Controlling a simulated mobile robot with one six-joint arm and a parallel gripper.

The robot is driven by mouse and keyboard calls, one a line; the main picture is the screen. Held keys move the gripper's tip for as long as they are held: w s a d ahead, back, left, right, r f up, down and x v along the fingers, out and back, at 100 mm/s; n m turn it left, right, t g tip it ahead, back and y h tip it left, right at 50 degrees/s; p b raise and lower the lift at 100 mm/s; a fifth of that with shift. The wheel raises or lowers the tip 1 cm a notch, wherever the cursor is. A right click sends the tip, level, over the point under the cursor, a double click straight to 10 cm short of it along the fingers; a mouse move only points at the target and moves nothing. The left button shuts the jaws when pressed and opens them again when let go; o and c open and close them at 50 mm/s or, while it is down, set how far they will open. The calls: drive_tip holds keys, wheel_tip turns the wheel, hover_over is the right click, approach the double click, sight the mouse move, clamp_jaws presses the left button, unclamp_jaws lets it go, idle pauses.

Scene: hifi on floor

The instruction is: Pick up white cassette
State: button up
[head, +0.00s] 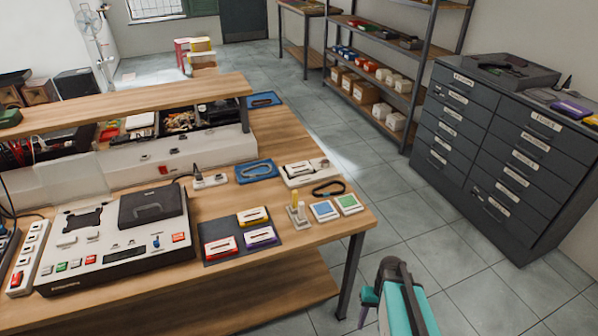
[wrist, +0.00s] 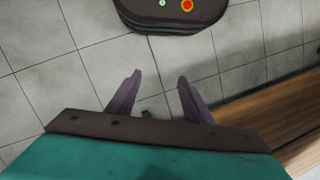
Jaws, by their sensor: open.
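No plainly white cassette can be made out. My gripper (head: 367,304) is off the bench's right front corner, over the floor. In the wrist view its purple fingers (wrist: 160,77) are apart with nothing between them.
The wooden workbench (head: 290,240) carries a large grey deck (head: 115,240), a blue tray (head: 256,171), a black loop (head: 328,188) and two small coloured squares (head: 324,210). A dark drawer cabinet (head: 500,150) and shelving (head: 385,75) stand right. Tiled floor (head: 440,250) lies open between.

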drive_tip(key=w+d+r+m+t+b, duration=0.1)
drive_tip(key=w+d+r, duration=0.2)
drive_tip(key=d+r, duration=0.5)
drive_tip(key=w+d+r+t, duration=0.2)
drive_tip(key=w+d+r, duration=0.15)
drive_tip(key=d, duration=0.95)
drive_tip(key=w+d+r+m+t+b, duration=0.1)
drive_tip(key=w+d+r, duration=0.4)
drive_tip(key=d, duration=0.5)
drive_tip(key=s+d+r+t+h, duration=0.1)
drive_tip(key=s+d+r, duration=0.3)
drive_tip(key=d+r, duration=0.4)
drive_tip(key=s+d+r+t+h+b, duration=0.1)
drive_tip(key=s+d+r, duration=0.4)
drive_tip(key=d+r, duration=0.3)
drive_tip(key=s+d+r+t+h+b, duration=0.1)
drive_tip(key=s+d+r, duration=0.3)
drive_tip(key=d+r, duration=0.4)
drive_tip(key=d, duration=0.2)
drive_tip(key=shift+s+d+r, duration=0.15)
drive_tip(key=shift+s+d, duration=0.15)
drive_tip(key=shift+s, duration=0.1)
drive_tip(key=c, duration=0.4)
drive_tip(key=shift+w+a, duration=0.1)
drive_tip(key=shift+w, duration=0.05)
